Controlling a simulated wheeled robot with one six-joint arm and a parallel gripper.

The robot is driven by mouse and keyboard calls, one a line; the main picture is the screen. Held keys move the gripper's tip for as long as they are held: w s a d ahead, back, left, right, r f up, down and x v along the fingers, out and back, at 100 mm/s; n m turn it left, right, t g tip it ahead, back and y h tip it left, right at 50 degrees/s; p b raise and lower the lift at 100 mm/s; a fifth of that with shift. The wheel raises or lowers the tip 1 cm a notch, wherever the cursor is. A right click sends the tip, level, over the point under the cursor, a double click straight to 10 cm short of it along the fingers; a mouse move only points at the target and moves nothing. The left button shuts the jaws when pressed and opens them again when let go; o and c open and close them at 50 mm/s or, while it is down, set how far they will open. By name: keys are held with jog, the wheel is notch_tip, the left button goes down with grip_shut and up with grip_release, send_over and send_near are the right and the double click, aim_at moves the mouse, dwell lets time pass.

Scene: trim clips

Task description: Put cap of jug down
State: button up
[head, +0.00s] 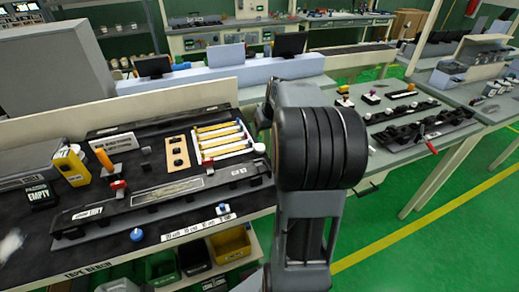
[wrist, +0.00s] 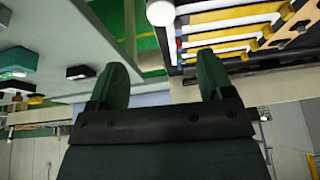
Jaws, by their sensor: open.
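My gripper (wrist: 161,78) shows in the wrist view with its two dark green fingers spread wide and nothing between them. In the head view its fingers are hidden by my own arm. I cannot make out a jug or its cap for certain. A small round white piece (head: 259,148) sits by the right end of the white tray in the head view. It also shows in the wrist view as a white round piece (wrist: 160,12), beyond the fingertips and apart from them. Whether it is the cap I cannot tell.
The dark bench (head: 160,200) holds a white tray (head: 198,150) of yellow-and-white rods, a wooden block (head: 177,153), a yellow box (head: 72,166), a black EMPTY box (head: 40,194) and a long dark trim piece (head: 160,196). A second bench (head: 385,150) with parts stands right, across green floor.

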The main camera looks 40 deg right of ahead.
aim_at(260, 146)
jog(key=x, duration=1.1)
jog(key=shift+a+f+p, duration=0.1)
jog(key=shift+f+p, duration=0.2)
jog(key=shift+f, duration=0.05)
jog(key=c, duration=1)
jog(key=shift+c, duration=0.5)
